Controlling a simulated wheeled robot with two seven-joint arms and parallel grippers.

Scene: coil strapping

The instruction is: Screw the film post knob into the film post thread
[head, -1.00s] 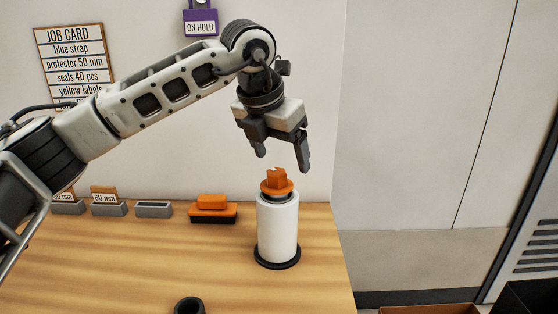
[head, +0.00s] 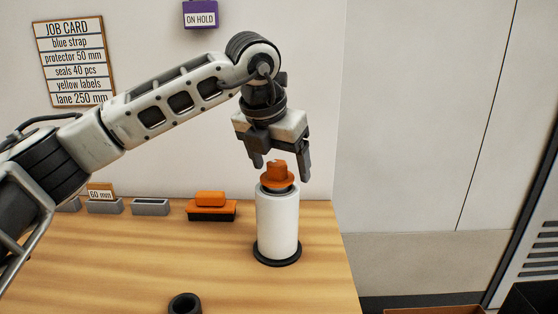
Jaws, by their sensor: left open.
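The orange film post knob (head: 278,173) sits upright on top of the film post, which carries a white film roll (head: 277,222) on a round black base (head: 277,253). A dark collar shows just under the knob's flange. The thread is hidden, so I cannot tell how deep the knob sits. My right gripper is not in view.
An orange and black block (head: 211,207) and small grey bins (head: 150,207) stand along the table's back edge. A dark ring (head: 185,304) lies at the front. The wooden table (head: 140,265) is clear between them. A job card (head: 74,62) hangs on the wall.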

